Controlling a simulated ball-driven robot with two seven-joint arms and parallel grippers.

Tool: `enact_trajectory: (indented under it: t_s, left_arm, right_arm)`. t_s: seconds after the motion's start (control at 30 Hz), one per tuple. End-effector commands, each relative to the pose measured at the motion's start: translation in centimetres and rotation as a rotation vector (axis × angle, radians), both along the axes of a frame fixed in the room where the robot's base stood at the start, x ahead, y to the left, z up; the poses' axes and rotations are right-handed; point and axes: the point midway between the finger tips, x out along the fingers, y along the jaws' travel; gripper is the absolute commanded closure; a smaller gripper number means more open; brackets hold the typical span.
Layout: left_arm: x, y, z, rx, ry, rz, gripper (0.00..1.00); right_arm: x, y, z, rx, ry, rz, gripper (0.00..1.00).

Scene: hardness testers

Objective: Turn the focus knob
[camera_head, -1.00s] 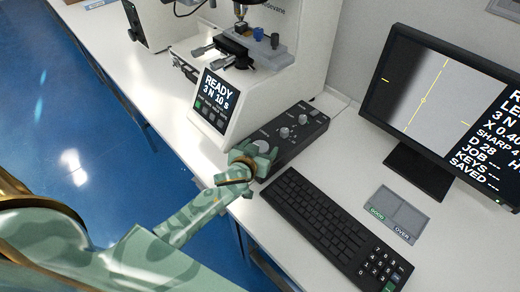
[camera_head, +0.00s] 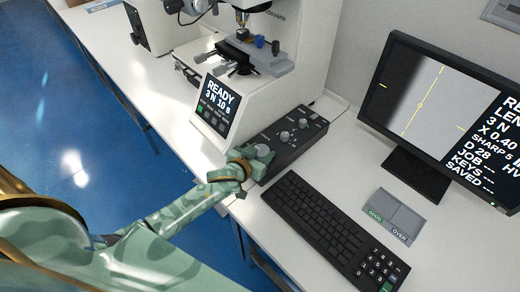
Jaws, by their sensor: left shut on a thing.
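The black control box (camera_head: 290,140) lies on the white bench in front of the tester and carries several round grey knobs. The large knob (camera_head: 263,150) at its near end is partly covered by my left gripper (camera_head: 256,158). The left gripper is shut on this knob, with its fingers around the knob's sides. The monitor (camera_head: 430,105) at the right shows a half dark, half grey picture with yellow cross lines and a "SHARP 5" line. My right gripper is not in view.
The hardness tester (camera_head: 255,60) with a "READY" screen (camera_head: 216,105) stands behind the box. A black keyboard (camera_head: 325,225) lies close at the right of my gripper. A grey GOOD/OVER tray (camera_head: 395,214) lies beyond it. The bench edge drops to blue floor at left.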

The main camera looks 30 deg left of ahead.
Motion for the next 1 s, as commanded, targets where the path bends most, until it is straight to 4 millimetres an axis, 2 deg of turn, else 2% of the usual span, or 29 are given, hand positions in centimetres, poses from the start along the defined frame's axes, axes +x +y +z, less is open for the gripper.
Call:
enact_trajectory:
  t_s: [0.03, 0.1, 0.3, 0.7, 1.0]
  left_arm:
    - [0.0, 0.2, 0.5, 0.007, 0.0, -0.036, 0.75]
    - [0.1, 0.3, 0.5, 0.007, 0.0, -0.096, 0.75]
    - [0.1, 0.5, 0.3, 0.01, -0.001, -0.272, 0.75]
    - [0.2, 0.5, -0.1, 0.006, -0.001, -0.554, 0.75]
    - [0.2, 0.4, 0.0, 0.004, 0.001, -0.648, 0.75]
  right_arm:
    - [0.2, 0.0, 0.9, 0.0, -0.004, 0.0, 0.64]
    - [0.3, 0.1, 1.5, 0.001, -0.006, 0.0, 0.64]
    - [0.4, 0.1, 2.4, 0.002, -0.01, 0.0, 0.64]
    - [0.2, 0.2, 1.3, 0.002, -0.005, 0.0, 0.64]
    - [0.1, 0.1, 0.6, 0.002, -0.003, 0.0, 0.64]
